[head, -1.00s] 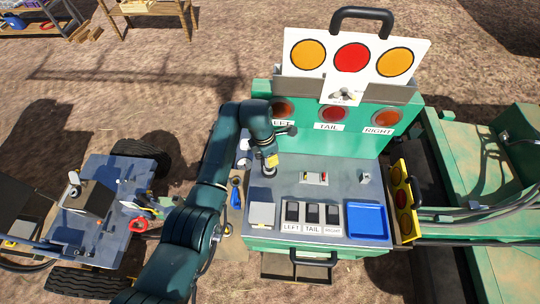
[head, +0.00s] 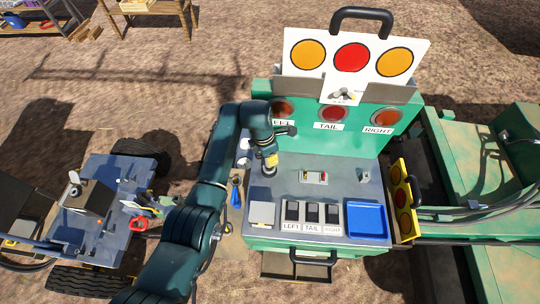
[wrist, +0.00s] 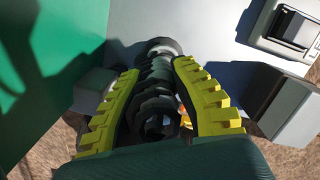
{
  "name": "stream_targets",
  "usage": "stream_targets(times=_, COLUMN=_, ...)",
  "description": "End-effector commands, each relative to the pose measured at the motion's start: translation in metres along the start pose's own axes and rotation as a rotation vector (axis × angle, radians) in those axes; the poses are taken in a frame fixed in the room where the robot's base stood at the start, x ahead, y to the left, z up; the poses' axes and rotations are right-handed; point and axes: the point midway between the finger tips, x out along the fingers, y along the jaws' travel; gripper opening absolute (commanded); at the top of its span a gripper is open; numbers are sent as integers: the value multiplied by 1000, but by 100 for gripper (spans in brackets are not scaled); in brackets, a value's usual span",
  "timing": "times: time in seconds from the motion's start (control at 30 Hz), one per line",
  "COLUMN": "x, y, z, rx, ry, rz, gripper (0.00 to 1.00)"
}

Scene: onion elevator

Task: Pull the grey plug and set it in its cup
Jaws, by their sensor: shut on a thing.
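My gripper (head: 271,161) is over the back left of the grey worktop, below the LEFT lamp. In the wrist view its yellow ribbed fingers (wrist: 158,72) are closed around a dark, ribbed, round-bodied plug (wrist: 153,112). A grey ring (wrist: 160,46) shows at the plug's far end, close to the worktop. I cannot tell whether the plug is seated or clear of it. In the head view the fingers hide most of the plug. I cannot tell for certain which thing is its cup.
A grey box (head: 262,214), three dark switches labelled LEFT, TAIL and RIGHT (head: 312,212), and a blue tray (head: 367,220) line the worktop's front. A small toggle panel (head: 314,177) sits mid-worktop. The green lamp panel (head: 350,137) rises behind. A yellow lamp board (head: 403,200) leans at right.

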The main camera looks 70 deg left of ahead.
Motion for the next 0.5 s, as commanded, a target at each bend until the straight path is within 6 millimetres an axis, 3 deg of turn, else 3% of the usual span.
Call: stream_targets(times=0.5, x=11, y=0, z=-1, rx=0, ry=-1, rz=1, gripper=0)
